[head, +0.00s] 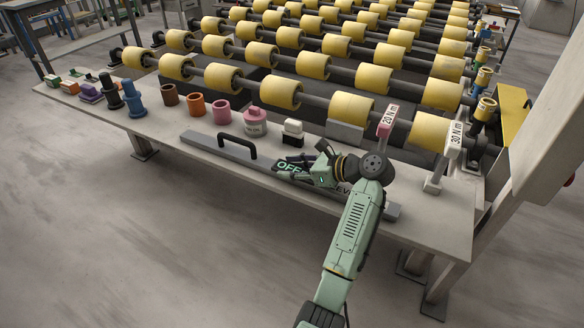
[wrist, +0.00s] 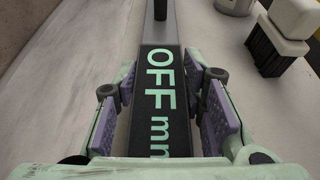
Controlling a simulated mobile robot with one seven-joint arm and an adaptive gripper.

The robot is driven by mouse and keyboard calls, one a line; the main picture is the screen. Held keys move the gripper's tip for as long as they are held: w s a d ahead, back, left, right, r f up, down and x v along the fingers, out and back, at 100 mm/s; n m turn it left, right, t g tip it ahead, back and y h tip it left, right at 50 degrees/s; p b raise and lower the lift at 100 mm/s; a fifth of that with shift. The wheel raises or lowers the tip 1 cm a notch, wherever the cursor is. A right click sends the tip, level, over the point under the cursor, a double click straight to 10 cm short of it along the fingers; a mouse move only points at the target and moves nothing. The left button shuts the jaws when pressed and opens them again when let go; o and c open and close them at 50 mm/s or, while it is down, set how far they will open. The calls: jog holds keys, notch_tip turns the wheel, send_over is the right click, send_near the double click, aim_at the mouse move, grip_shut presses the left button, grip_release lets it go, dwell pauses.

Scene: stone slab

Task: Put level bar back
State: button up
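The level bar (head: 226,150) is a long grey bar with a black arched handle (head: 238,146) near its left end. It lies along the front of the stone slab. Its dark face with green "OFF mm" lettering also shows in the wrist view (wrist: 160,84). My gripper (head: 318,174) is low over the middle of the bar, right of the handle. In the wrist view my gripper (wrist: 166,100) has purple-padded fingers on both long sides of the bar, very close to it. Whether the pads press on it cannot be told. My arm hides part of the bar's right half.
Torque tools marked 20 N m (head: 388,120) and 30 N m (head: 455,138) stand at the right. Yellow rollers (head: 282,92) line the back.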

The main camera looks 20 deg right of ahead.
jog(key=o, duration=0.4)
jog(key=shift+o, duration=0.2)
jog(key=b+v, duration=0.1)
jog(key=v, duration=1.1)
jog(key=shift+r+b, duration=0.15)
jog(key=shift+b, duration=0.25)
jog(key=shift+a, duration=0.1)
